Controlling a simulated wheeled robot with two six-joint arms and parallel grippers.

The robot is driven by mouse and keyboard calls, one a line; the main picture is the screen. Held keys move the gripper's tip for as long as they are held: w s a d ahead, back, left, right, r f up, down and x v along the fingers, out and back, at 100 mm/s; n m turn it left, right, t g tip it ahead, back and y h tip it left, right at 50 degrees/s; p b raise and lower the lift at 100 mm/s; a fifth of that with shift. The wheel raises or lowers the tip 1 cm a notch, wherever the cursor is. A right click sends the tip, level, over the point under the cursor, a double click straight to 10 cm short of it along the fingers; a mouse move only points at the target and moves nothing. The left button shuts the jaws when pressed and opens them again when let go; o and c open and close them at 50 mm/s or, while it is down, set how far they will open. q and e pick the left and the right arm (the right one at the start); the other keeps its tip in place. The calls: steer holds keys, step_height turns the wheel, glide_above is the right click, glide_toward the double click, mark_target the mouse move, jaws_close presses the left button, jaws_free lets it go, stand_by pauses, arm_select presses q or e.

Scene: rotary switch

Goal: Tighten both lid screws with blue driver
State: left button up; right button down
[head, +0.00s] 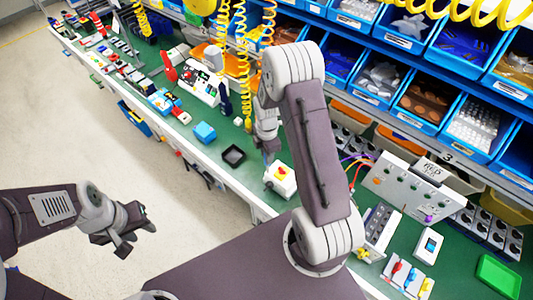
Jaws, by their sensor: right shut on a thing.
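A white switch box (279,181) with a yellow and red part on its top sits near the front edge of the green bench. My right gripper (268,150) points down just above and left of the box. It is shut on a slim bluish tool, which I take to be the blue driver (268,159); it is mostly hidden by the fingers. Whether its tip touches the box cannot be told. The lid screws are too small to make out. My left gripper (138,240) is open and empty over the floor, away from the bench.
A black tray (233,155) and a blue box (204,132) stand left of the switch box. A grey panel (412,186) and a green tray (498,276) are to the right. Yellow coiled cords (241,60) hang behind, before racks of blue bins (470,125).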

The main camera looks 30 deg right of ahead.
steer(key=n, duration=0.4)
steer(key=shift+s+n, duration=0.1)
steer(key=shift+n, duration=0.2)
steer(key=n, duration=0.3)
steer(key=shift+s+p, duration=0.1)
steer(key=shift+p, duration=0.2)
steer(key=n, duration=0.5)
steer(key=shift+d, duration=0.1)
steer(key=shift+f, duration=0.4)
